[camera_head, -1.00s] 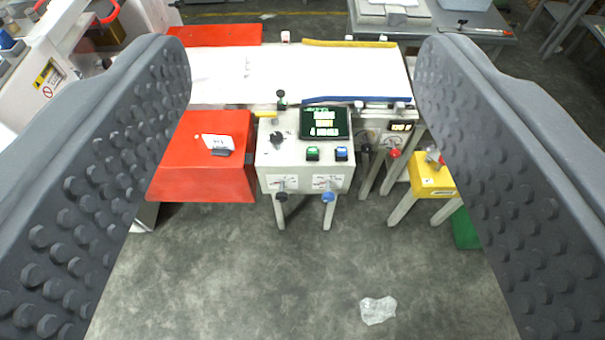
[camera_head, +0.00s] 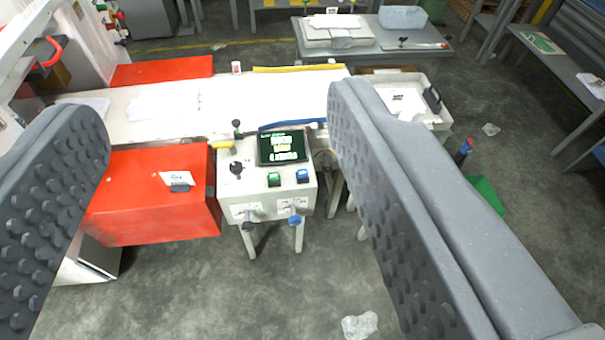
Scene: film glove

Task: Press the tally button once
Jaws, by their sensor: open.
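A pale control box (camera_head: 268,192) stands on legs near the picture's middle. Its top carries a dark screen (camera_head: 283,147) with green text, a green button (camera_head: 274,180), a blue button (camera_head: 303,176) and a dark knob (camera_head: 236,168). Which button is the tally button cannot be read. My gripper (camera_head: 218,108) is open and empty. Its two grey studded fingers spread left and right of the box in the picture, apart from the buttons. The right finger covers the area to the right of the box.
A red block (camera_head: 150,212) stands left of the box. A long white table (camera_head: 160,110) runs behind it, with a yellow strip and a blue strip. A white tray (camera_head: 440,115) is at the right. A clear plastic scrap (camera_head: 359,326) lies on the open grey floor.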

